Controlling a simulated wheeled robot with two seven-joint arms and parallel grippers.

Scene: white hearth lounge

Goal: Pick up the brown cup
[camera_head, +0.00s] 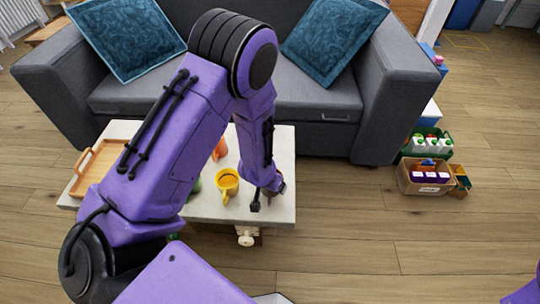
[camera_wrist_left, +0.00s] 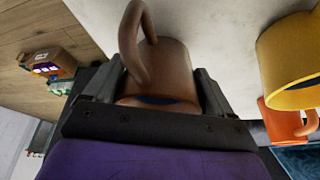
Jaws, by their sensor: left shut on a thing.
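The brown cup (camera_wrist_left: 165,65) shows in the left wrist view with its handle toward the top of the picture. My left gripper (camera_wrist_left: 158,90) has one finger on each side of the cup and is shut on it. In the head view my left gripper (camera_head: 267,192) is over the right part of the white table (camera_head: 225,210), and the cup is mostly hidden there by the gripper. Whether the cup is clear of the table top I cannot tell. My right gripper is not in view; only a bit of purple arm shows at the lower right corner.
A yellow mug (camera_head: 227,183) stands just left of the gripper, with an orange cup (camera_head: 219,149) behind it. A wooden tray (camera_head: 98,168) lies at the table's left. A grey sofa (camera_head: 310,100) stands behind. Crates (camera_head: 424,178) sit on the floor at right.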

